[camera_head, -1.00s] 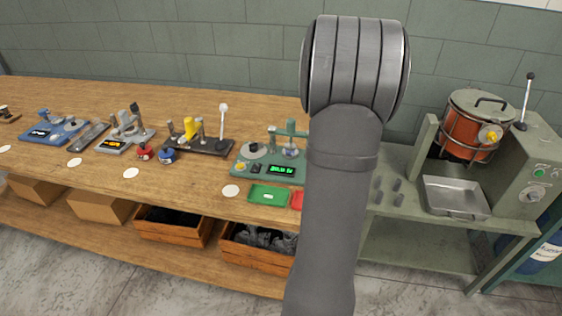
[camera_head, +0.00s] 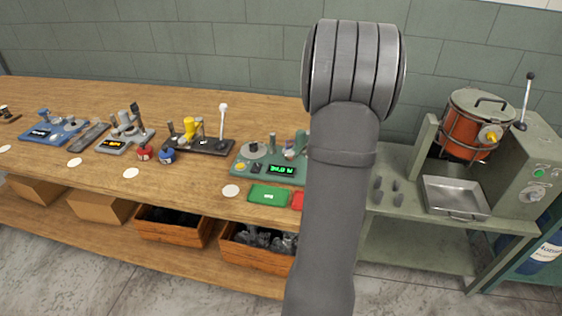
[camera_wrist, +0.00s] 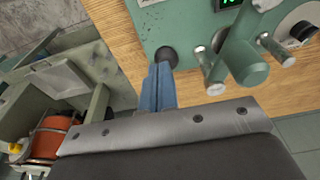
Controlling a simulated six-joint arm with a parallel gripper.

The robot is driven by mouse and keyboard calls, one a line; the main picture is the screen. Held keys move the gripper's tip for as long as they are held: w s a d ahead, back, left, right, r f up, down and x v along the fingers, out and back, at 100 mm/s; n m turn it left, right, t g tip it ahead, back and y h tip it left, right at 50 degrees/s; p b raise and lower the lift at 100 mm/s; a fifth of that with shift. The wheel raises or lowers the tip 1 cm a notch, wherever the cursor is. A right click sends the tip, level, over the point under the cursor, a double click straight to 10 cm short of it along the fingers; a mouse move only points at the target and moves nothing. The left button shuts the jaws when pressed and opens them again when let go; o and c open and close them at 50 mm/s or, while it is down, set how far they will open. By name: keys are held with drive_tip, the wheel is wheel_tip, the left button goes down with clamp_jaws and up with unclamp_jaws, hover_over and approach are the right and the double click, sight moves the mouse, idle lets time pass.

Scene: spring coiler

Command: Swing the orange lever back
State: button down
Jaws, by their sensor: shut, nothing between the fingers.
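No orange lever shows clearly in either view. The green machine (camera_head: 270,168) with a lit green display stands on the wooden bench, partly hidden behind my arm. In the wrist view its green plate (camera_wrist: 185,22) carries a thick green arm (camera_wrist: 243,60), metal posts and a dark round knob (camera_wrist: 167,56). My gripper (camera_wrist: 157,67) is shut and empty, its blue fingers beside or just over that knob; contact cannot be told. In the head view my gripper is hidden behind my arm.
Other small machines, one with a yellow part (camera_head: 190,128), stand to the left. An orange pot (camera_head: 467,134) and a metal tray (camera_head: 455,196) are on the right.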

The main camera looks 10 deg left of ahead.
idle(0.3)
wheel_tip(320, 180, up, 8)
drive_tip(key=s, duration=0.1)
drive_tip(key=shift+f, duration=0.25)
idle(0.6)
